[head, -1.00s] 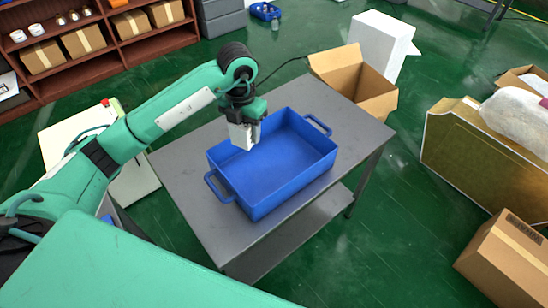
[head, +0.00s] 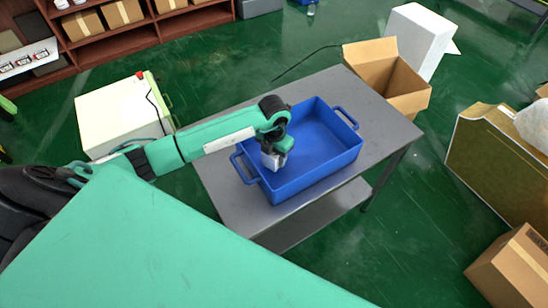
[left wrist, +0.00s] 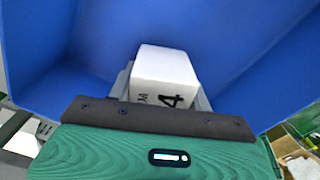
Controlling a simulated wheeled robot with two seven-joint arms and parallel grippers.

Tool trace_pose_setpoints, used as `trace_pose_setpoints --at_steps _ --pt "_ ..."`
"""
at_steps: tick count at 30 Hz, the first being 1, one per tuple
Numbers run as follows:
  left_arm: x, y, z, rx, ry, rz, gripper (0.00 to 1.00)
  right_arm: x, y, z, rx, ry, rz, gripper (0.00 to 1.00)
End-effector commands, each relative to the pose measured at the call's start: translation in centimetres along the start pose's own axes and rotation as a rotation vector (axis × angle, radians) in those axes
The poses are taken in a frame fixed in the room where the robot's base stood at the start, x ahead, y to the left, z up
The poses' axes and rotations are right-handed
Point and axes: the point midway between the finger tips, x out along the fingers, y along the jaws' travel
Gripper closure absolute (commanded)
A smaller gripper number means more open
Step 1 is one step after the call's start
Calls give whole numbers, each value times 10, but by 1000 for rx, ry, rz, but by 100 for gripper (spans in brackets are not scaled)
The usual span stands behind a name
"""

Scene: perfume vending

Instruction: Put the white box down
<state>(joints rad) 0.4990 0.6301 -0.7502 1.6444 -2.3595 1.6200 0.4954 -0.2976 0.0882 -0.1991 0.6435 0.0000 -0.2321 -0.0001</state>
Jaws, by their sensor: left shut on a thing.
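The white box (left wrist: 165,65) with black print, including a "4", shows in the left wrist view. My left gripper (head: 273,160) is shut on it. In the head view the gripper points down at the near-left part of the blue crate (head: 322,178), inside its rim. In the left wrist view blue crate walls surround the box. I cannot tell whether the box touches the crate floor. My right gripper is not in view.
The blue crate stands on a grey metal table (head: 225,190). An open cardboard box (head: 408,85) is beside the table's far end. A white cabinet (head: 115,115) stands at the left. The rest of the crate looks empty.

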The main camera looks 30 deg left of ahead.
Motion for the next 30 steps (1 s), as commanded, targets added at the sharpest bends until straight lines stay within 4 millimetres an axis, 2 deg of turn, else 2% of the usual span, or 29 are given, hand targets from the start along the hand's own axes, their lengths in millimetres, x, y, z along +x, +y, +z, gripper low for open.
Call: trace_pose_setpoints --at_steps 4,7,15,16,19,30 --pt "19 -1 0 -1 2 -1 73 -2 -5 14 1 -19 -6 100" --pt "21 0 0 0 0 0 73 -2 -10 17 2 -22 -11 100" --pt "25 0 0 0 0 0 73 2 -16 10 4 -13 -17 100" --pt "24 0 0 0 0 0 46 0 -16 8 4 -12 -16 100" --pt "23 0 0 0 0 0 29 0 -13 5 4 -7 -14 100" --pt "18 0 0 0 1 -1 29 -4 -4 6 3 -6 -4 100"
